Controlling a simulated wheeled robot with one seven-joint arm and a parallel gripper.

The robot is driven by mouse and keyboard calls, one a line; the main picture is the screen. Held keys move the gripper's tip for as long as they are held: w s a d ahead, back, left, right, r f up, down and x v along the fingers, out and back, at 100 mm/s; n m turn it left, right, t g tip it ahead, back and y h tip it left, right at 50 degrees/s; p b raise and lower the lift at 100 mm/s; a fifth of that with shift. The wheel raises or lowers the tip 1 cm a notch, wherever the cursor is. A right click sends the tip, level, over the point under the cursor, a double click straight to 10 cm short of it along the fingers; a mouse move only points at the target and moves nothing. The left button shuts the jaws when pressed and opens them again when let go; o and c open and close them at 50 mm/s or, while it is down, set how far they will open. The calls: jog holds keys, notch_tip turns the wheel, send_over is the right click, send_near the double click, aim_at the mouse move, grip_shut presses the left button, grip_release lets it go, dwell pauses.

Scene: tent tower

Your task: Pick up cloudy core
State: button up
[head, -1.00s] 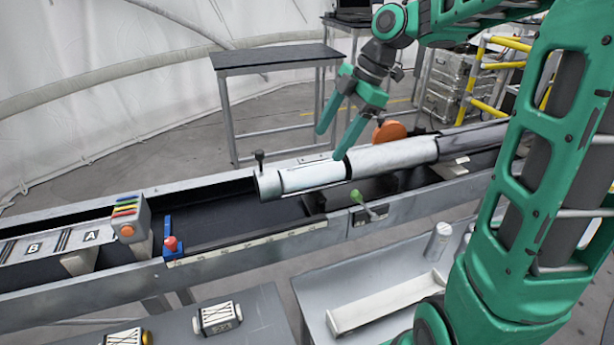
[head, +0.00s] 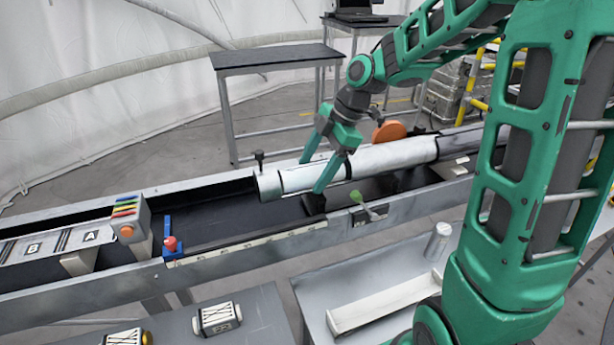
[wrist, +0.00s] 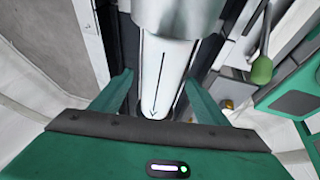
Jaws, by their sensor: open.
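The cloudy core (head: 297,179) looks like the whitish cylinder section near the left end of a long silvery tube lying in the trough. In the wrist view it is a white cylinder (wrist: 162,72) with a black arrow along it. My gripper (head: 312,175) is open and points down at this section, with one finger on its far side and the other on its near side. In the wrist view my gripper (wrist: 160,92) has a finger on each side of the core, with gaps visible. Whether either finger touches it cannot be told.
A wider silver tube (head: 395,155) continues to the right. A green-handled lever (head: 357,197) sits on the trough's near rail, and an orange disc (head: 389,131) stands behind. A dark block (head: 313,203) lies below the core. The trough floor (head: 215,215) to the left is largely clear.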

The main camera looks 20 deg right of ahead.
jog(key=c, duration=1.5)
